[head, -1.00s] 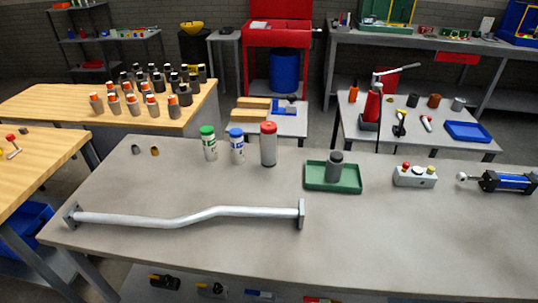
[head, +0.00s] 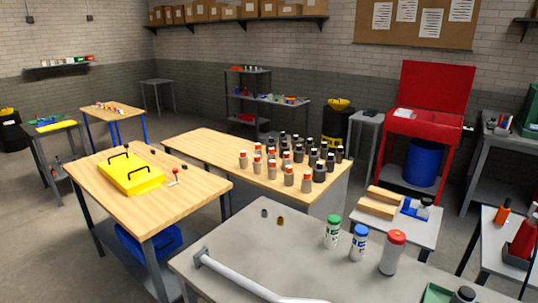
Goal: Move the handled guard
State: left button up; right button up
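A yellow guard (head: 131,174) with two black handles lies flat on the left wooden table (head: 187,204), near its left side. It is the only guard with handles that I see. Neither of my grippers is in view, and nothing is touching the guard.
A small red-knobbed lever (head: 174,177) stands right of the guard. A blue bin (head: 150,241) sits under that table. The grey bench (head: 260,258) in front holds a bent silver bar (head: 250,284) and several canisters (head: 359,243). Floor (head: 40,240) is clear at left.

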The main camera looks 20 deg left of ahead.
aim_at(129, 168)
jog(key=u, duration=1.7)
jog(key=i+j+u, duration=0.35)
jog(key=i, duration=0.2)
jog(key=i+u, duration=0.4)
jog(key=i+z, duration=0.15)
jog(key=i, duration=0.4)
jog(key=i+j+z, duration=0.1)
jog(key=i, duration=0.45)
jog(key=i+j+z, duration=0.15)
jog(key=i+j, duration=0.15)
jog(key=i, duration=0.25)
jog(key=i+j+z, duration=0.1)
jog(key=i+z, duration=0.15)
jog(key=z, duration=0.2)
jog(key=i+j+z, duration=0.2)
jog(key=z, duration=0.25)
jog(key=i+j+z, duration=0.2)
jog(key=z, duration=0.25)
jog(key=i+j+z, duration=0.1)
jog(key=j+z, duration=0.2)
jog(key=i+j+z, duration=0.1)
jog(key=j+z, duration=0.7)
jog(key=j, duration=0.4)
jog(key=i, duration=0.05)
